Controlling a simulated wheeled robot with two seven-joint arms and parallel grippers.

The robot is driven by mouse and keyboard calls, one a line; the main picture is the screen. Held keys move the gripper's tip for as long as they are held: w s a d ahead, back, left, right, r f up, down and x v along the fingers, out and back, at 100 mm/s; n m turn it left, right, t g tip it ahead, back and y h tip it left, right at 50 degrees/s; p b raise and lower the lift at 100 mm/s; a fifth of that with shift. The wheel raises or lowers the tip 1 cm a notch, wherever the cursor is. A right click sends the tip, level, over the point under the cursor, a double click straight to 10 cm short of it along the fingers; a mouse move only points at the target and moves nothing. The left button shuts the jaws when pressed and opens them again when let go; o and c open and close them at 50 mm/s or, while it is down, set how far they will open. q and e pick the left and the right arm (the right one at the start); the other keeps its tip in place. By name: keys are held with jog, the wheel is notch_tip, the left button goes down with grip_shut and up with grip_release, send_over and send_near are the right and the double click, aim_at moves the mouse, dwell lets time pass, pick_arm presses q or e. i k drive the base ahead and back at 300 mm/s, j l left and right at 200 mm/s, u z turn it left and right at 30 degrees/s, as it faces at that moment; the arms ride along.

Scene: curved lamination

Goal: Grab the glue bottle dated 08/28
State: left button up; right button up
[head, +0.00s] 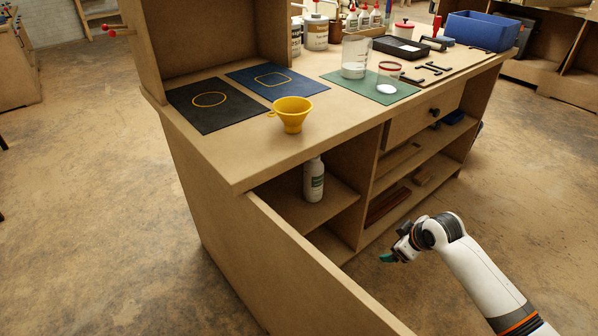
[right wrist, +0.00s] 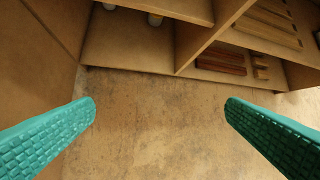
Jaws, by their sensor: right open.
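The label's date is too small to read. Several white bottles with red tips (head: 363,18) stand at the back of the counter; their dates cannot be read either. My right gripper (head: 388,258) is in front of the cabinet, apart from the bottle. Its two teal fingers are spread wide and empty in the right wrist view (right wrist: 160,105). My left gripper is not in view.
An open cabinet door (head: 300,262) stands out on the left of the cabinet opening. A vertical divider (head: 370,190) separates the shelf from the right bays. A yellow funnel (head: 291,114) stands near the counter's front edge, above the bottle. The floor before the cabinet is clear.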

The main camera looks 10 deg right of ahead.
aim_at(313, 173)
jog(key=i+j, duration=0.7)
jog(key=i, duration=0.05)
